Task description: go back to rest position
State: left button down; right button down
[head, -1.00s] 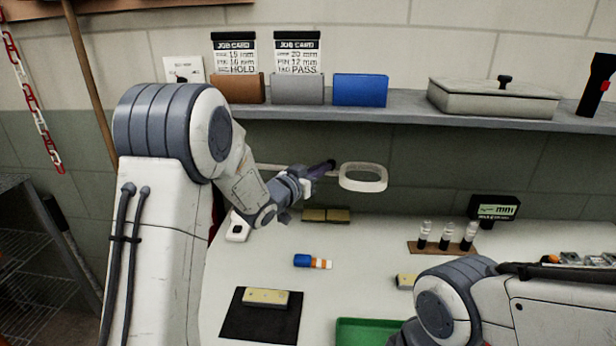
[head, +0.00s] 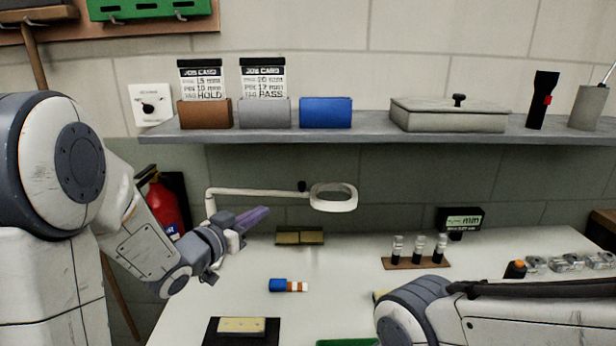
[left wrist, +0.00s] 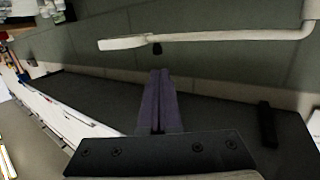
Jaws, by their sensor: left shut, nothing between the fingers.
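My left gripper (head: 252,218) is at the left of the workbench in the head view, raised above the bench top. Its purple fingers are shut with nothing between them. The same closed fingers (left wrist: 160,95) show in the left wrist view, with the wall beyond. My right arm comes in at the lower right of the head view; its gripper is out of the picture.
A white ring lamp (head: 333,197) on an arm stands behind the left gripper. A shelf (head: 370,130) with job cards, bins and a lidded box runs above. A blue-and-orange item (head: 288,285), a black mat (head: 213,333) and a vial rack (head: 417,263) are on the bench.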

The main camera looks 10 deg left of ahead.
pick_arm(q)
jog(key=s+d+f+g+y+p, duration=0.1)
jog(key=s+d+g+y+p, duration=0.3)
jog(key=s+d+g+p, duration=0.35)
jog(key=s+d+m+g+p, duration=0.1)
jog(key=s+g, duration=0.3)
jog(key=s, duration=0.8)
jog(key=s+d+m+g+y+p, duration=0.1)
jog(key=s+d+g, duration=0.3)
jog(key=s, duration=0.9)
jog(key=shift+s+d+r+m+y, duration=0.2)
jog(key=shift+d+r+m+y, duration=0.1)
jog(key=shift+m, duration=0.1)
